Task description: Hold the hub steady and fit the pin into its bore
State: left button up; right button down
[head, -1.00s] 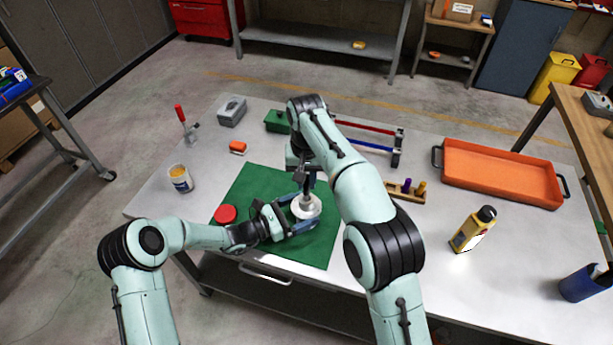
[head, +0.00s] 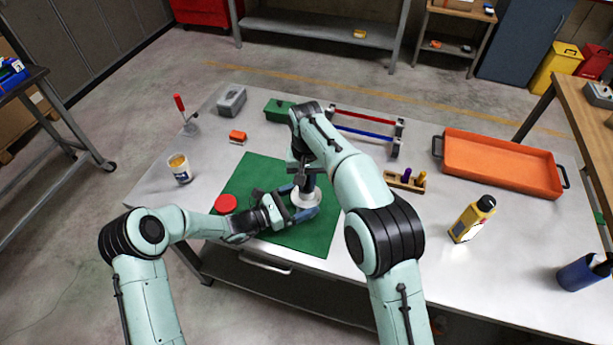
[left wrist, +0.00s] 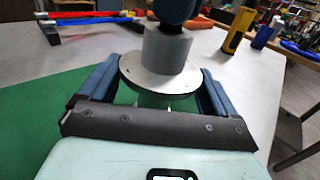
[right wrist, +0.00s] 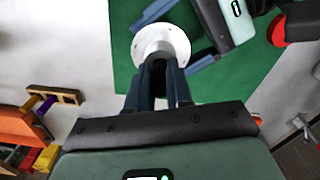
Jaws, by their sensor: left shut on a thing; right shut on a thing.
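The hub (head: 306,200) is a pale round flange with a raised boss (left wrist: 166,48). It sits flange-down over the green mat (head: 262,178). My left gripper (left wrist: 159,76) is shut on the hub, its blue fingers on either side of the flange. My right gripper (head: 308,182) points down from above, its blue fingertips right over the boss. In the right wrist view a dark thing, likely the pin (right wrist: 158,72), shows between the fingers. Most of the pin is hidden by them. I cannot tell how deep it is in the bore.
A red round object (head: 225,203) lies on the mat beside my left gripper. A wooden rack (head: 398,184) with purple and yellow pins, an orange tray (head: 500,186) and a yellow bottle (head: 466,226) stand to the right.

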jog(key=shift+f, duration=0.15)
jog(key=c, duration=0.9)
grip_release()
jog(key=shift+c, duration=0.2)
notch_tip(320, 180, up, 12)
pick_arm(q)
jog(key=o, duration=1)
jog(key=shift+o, duration=0.2)
